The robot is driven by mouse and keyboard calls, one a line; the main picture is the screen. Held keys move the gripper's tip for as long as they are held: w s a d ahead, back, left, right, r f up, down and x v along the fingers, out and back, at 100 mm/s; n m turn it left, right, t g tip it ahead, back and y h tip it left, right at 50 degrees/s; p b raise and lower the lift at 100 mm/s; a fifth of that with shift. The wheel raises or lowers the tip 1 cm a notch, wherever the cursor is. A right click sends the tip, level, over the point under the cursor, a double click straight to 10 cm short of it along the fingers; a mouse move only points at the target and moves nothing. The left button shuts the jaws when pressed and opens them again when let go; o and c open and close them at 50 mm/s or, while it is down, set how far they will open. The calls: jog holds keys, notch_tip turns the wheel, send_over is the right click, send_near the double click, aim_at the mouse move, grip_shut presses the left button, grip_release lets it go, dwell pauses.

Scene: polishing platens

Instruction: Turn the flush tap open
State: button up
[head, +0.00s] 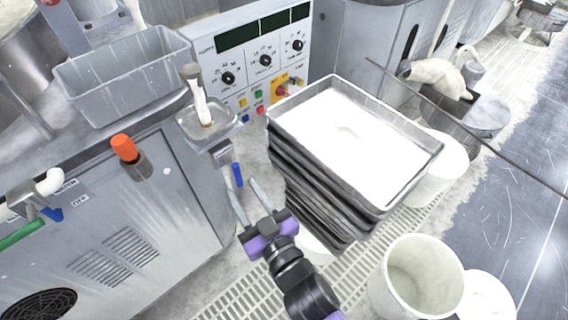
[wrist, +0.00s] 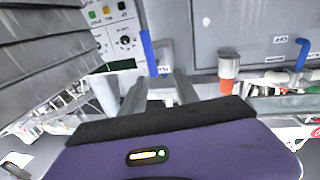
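A tap with a blue lever handle (head: 238,175) is on the side of the grey cabinet, below the small sink. In the wrist view, the blue lever (wrist: 148,48) stands upright above a small label, which is too small to read surely; I take it as the flush tap. My gripper (head: 243,188) is open, with its two fingers apart and pointing at this tap. In the wrist view, my fingertips (wrist: 158,84) are just short of the lever, with nothing between them. I cannot tell whether they touch it. The tap's body is partly hidden.
A stack of dark trays (head: 310,200) stands close right of my gripper. A control panel (head: 262,62) is behind. Another blue-levered tap (head: 52,214) with a green hose is at far left. An orange-capped part (head: 124,148) sits on the cabinet edge. A white bucket (head: 416,278) stands at lower right.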

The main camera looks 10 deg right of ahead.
aim_at(238, 175)
jog(key=shift+m, duration=0.4)
jog(key=shift+w+a+f, duration=0.25)
jog(key=shift+w+a, duration=0.05)
jog(key=shift+w, duration=0.9)
jog(key=shift+w+a+f, duration=0.2)
jog(key=shift+w+a, duration=0.1)
jog(key=shift+w, duration=0.95)
jog(key=shift+w+a+f, duration=0.25)
jog(key=shift+w+a, duration=0.05)
jog(key=shift+w, duration=0.9)
grip_shut()
